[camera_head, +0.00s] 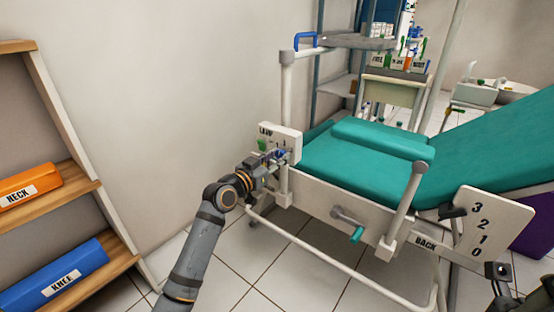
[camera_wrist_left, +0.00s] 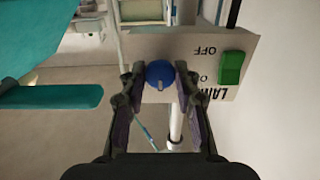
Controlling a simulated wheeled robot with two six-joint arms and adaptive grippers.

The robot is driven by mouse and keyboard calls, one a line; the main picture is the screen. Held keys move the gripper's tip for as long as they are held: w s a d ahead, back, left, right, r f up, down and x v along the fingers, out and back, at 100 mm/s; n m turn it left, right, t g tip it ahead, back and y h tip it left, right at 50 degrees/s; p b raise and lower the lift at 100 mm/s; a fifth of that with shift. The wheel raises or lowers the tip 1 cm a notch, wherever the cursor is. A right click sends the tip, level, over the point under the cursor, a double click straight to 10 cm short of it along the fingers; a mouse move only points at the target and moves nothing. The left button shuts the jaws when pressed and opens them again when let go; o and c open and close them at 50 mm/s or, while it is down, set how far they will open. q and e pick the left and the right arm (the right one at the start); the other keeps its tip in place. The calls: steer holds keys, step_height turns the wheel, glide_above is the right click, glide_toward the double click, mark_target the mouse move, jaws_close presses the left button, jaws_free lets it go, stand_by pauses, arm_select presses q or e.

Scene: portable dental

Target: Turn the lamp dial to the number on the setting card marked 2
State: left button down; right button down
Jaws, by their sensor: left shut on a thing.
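The lamp panel (camera_head: 268,132) is a pale plate on a post at the left end of the couch. In the left wrist view the panel (camera_wrist_left: 213,44) is upside down, with "OFF" and part of "LAMP" readable. The round blue lamp dial (camera_wrist_left: 160,74) has a small pale mark, and a green switch (camera_wrist_left: 231,68) is beside it. My left gripper (camera_head: 275,158) is at the panel, its fingers shut on the dial from both sides. The dial's numbers are hidden or too small to read. I cannot make out a setting card marked 2.
A teal couch (camera_head: 350,160) extends right, with a crank handle (camera_head: 352,228) below it. A board (camera_head: 490,225) numbered 3, 2, 1, 0 stands right. A shelf (camera_head: 65,188) with labelled bolsters is left. Dark parts in the lower right corner are unclear.

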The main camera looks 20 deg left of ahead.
arm_select(q)
steer(key=shift+f, duration=0.1)
steer(key=c, duration=1)
jaws_free()
steer(key=shift+v, duration=6)
